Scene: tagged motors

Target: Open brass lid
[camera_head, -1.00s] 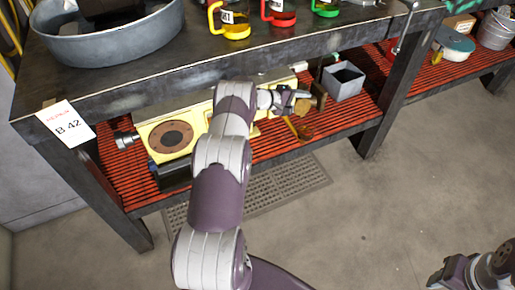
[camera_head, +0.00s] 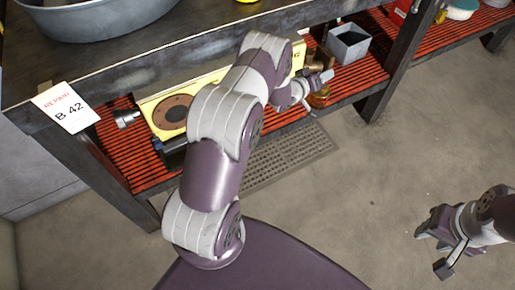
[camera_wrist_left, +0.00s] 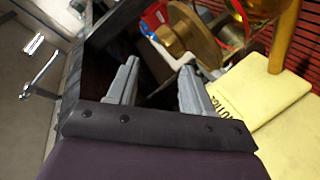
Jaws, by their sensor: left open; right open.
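A brass disc (camera_wrist_left: 205,38) with a hex-shaped knob (camera_wrist_left: 178,36) is in the left wrist view, just beyond my left gripper (camera_wrist_left: 160,64). The two fingers are apart with nothing between them; the right finger appears close to the knob, but I cannot tell if they touch. In the head view my left gripper (camera_head: 318,88) is at the lower shelf, by brass-coloured parts (camera_head: 319,61) that it partly hides. I cannot tell which part is the lid. My right gripper (camera_head: 443,244) is open and empty over the floor at lower right.
A yellow machine (camera_head: 172,112) with a brown round flange sits on the red slatted shelf (camera_head: 125,160), partly behind my left arm. A grey open box (camera_head: 348,43) stands right of the gripper. The dark bench top (camera_head: 215,40) overhangs the shelf.

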